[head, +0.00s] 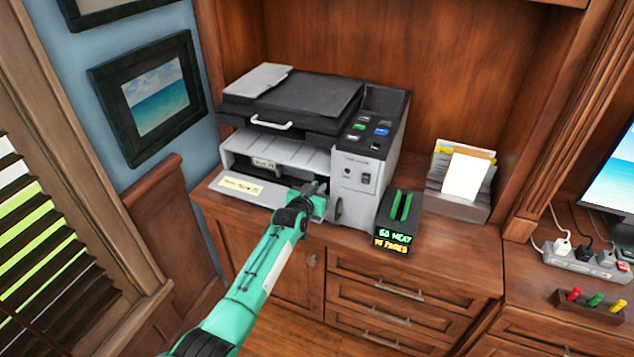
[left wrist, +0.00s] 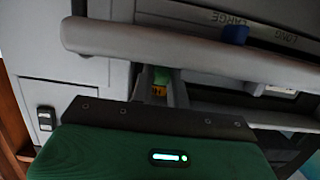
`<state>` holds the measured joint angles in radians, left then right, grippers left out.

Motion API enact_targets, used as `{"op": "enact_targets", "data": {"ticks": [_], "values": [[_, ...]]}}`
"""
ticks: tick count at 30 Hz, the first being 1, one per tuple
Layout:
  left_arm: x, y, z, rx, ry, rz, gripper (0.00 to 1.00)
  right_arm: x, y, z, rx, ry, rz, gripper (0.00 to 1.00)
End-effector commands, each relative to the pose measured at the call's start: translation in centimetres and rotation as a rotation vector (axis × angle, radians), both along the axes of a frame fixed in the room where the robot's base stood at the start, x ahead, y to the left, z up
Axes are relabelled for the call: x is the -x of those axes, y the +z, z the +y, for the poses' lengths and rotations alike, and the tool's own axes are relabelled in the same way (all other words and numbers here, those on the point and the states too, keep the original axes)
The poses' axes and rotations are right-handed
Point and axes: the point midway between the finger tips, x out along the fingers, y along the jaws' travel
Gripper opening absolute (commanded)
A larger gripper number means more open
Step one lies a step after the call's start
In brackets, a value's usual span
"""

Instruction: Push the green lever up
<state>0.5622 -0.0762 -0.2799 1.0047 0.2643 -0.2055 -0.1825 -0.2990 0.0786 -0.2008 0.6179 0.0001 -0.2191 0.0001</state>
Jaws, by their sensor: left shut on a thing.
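A grey and black printer (head: 290,152) stands on the wooden cabinet, its front flap (head: 243,190) folded down. My left gripper (head: 322,192) reaches the right end of the printer's front opening. In the left wrist view, a small green piece, apparently the green lever (left wrist: 160,74), shows between my left fingers (left wrist: 160,92), with a yellow-orange bit below it. The gripper is shut on it. Most of the lever is hidden by the fingers and a grey bar (left wrist: 200,52). My right gripper is not in view.
A black box (head: 399,215) with green slots and a lit sign stands right of the printer. A paper holder (head: 460,190) is farther right. A blue tab (left wrist: 235,34) sits near "LARGE" lettering. A wooden block (head: 588,307) holds red, green and yellow pieces.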

Motion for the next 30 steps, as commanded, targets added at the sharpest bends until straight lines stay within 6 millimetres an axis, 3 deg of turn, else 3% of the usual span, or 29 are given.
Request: {"op": "enact_targets", "data": {"ticks": [1,3,12,30], "values": [[-0.1,0.9,-0.1,-0.009,-0.001,0.033,0.00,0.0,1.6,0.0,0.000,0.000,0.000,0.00],[-0.2,1.1,-0.1,-0.023,0.000,0.075,0.00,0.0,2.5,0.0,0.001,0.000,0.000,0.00],[-0.9,1.5,-0.3,-0.082,-0.001,0.253,0.00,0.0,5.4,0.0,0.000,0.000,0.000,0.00],[-1.4,1.4,-0.5,-0.129,0.000,0.397,0.00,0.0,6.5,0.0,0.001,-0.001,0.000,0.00]]}}
